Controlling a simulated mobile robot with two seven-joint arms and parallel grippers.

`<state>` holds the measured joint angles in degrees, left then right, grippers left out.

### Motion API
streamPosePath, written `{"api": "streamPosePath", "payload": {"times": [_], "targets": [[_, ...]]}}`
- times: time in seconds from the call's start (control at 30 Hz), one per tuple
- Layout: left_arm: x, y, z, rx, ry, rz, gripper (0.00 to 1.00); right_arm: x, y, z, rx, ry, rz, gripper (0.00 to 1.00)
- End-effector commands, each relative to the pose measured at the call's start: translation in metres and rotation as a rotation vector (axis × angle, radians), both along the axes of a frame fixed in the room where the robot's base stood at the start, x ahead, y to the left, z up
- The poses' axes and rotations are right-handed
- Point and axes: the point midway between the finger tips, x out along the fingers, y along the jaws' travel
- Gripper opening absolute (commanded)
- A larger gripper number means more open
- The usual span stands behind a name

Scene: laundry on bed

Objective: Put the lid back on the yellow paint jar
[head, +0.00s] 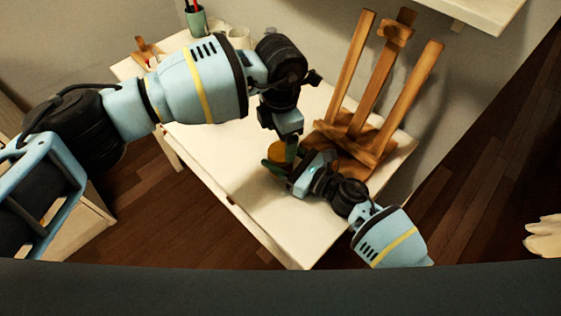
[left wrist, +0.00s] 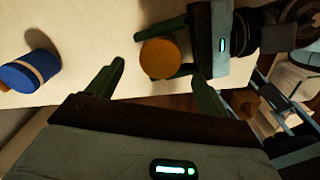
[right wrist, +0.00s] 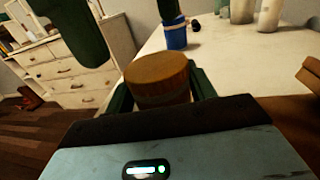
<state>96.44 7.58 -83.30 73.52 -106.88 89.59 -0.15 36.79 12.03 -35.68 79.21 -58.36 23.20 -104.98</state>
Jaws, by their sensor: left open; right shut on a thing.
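The yellow paint jar (right wrist: 160,96) is held upright between the fingers of my right gripper (head: 283,165), near the easel. Its ochre lid (right wrist: 157,68) covers the jar's top; whether it is fully seated I cannot tell. The lid appears as a round disc in the left wrist view (left wrist: 160,58) and partly in the head view (head: 277,152). My left gripper (left wrist: 157,72) is open, pointing down above the lid, with its fingers spread to either side and apart from it. The jar's body is mostly hidden by my right gripper.
A wooden easel (head: 355,110) stands close behind my grippers. A brush cup (head: 196,20) and pale pots (head: 238,38) are at the far end. The table's left front area is clear.

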Motion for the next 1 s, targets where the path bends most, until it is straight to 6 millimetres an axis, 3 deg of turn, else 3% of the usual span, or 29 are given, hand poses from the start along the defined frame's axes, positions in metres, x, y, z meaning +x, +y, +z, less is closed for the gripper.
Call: {"api": "streamPosePath", "payload": {"times": [0.2, 0.4, 0.87, 0.9, 1.0], "targets": [[0.001, 0.000, 0.045, -0.001, -0.004, 0.000, 0.79, 0.000, 0.000, 0.000, -0.001, 0.001, 0.000, 0.00], [0.000, 0.000, 0.071, -0.001, -0.003, 0.000, 0.79, 0.000, 0.000, 0.000, -0.001, 0.001, 0.000, 0.00], [0.000, 0.000, 0.082, -0.001, 0.000, 0.000, 0.79, 0.000, 0.000, 0.000, -0.001, 0.001, 0.000, 0.00], [0.000, 0.000, 0.082, -0.001, 0.000, 0.000, 0.79, 0.000, 0.000, 0.000, -0.001, 0.001, 0.000, 0.60], [0.000, 0.000, 0.081, -0.001, 0.000, 0.000, 0.79, 0.000, 0.000, 0.000, -0.001, 0.001, 0.000, 0.73]]}}
